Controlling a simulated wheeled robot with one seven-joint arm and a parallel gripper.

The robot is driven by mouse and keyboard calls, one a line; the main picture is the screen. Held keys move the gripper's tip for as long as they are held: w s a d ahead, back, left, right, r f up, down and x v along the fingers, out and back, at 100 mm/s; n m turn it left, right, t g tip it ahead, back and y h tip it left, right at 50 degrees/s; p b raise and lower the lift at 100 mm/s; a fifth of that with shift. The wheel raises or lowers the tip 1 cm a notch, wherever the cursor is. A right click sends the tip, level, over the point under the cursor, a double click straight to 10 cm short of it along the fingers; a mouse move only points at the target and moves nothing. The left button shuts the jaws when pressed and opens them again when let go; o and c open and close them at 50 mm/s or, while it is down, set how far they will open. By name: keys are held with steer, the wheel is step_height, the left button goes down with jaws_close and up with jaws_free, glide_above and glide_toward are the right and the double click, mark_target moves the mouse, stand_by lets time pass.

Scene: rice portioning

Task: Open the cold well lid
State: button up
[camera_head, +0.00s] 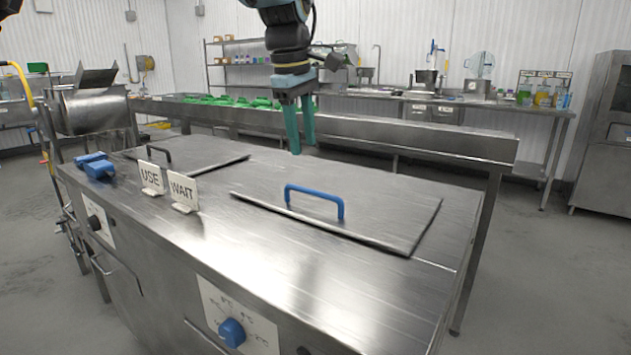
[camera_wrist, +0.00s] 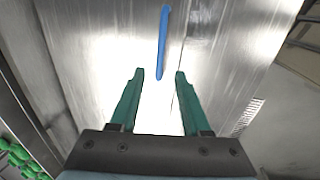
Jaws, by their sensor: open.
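A flat steel lid (camera_head: 405,228) with a blue handle (camera_head: 318,191) lies shut on the steel counter, above a blue dial. A second steel lid (camera_head: 200,165) with a black handle (camera_head: 158,150) lies shut farther left. My gripper (camera_head: 301,148), with green fingers, points down above the counter, behind and above the blue handle in the head view. It is open and empty. In the wrist view the blue handle (camera_wrist: 163,45) lies ahead of the gap between the fingertips (camera_wrist: 159,74), apart from them.
Two small signs, USE (camera_head: 150,177) and WAIT (camera_head: 183,191), stand on the counter between the lids. Blue objects (camera_head: 95,165) lie at its left end. A long steel table (camera_head: 420,139) with green items runs behind.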

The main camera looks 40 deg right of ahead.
mark_target(308, 191)
steer(key=f, duration=0.3)
steer(key=d+f, duration=0.1)
steer(key=f, duration=0.6)
steer(key=shift+w+d, duration=0.25)
steer(key=shift+d, duration=0.1)
steer(key=shift+c, duration=0.2)
jaws_close()
stand_by(0.7)
